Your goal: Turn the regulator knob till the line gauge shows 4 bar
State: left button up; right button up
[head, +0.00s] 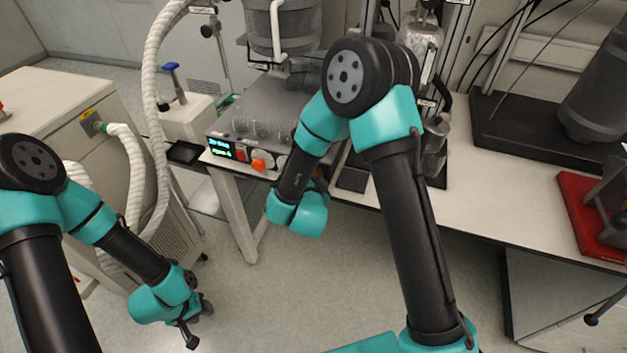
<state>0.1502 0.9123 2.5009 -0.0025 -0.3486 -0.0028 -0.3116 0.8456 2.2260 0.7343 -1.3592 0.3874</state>
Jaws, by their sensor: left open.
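I cannot pick out the regulator knob or the line gauge in the head view; they may be outside the picture or behind my right arm. My left gripper (198,324) hangs low at the left, over the open floor. It is open, with nothing seen between its fingers. My right arm bends down in the middle, in front of the bench. Its wrist shows, but its gripper fingers are hidden.
A grey stirrer unit with a lit display and an orange knob (260,163) stands on the bench. A blue-handled valve (172,68) and white hoses (152,100) are at the left. A red tray (590,220) lies at right. The floor is clear.

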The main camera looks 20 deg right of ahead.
dwell(0.3)
jog(key=o, duration=0.9)
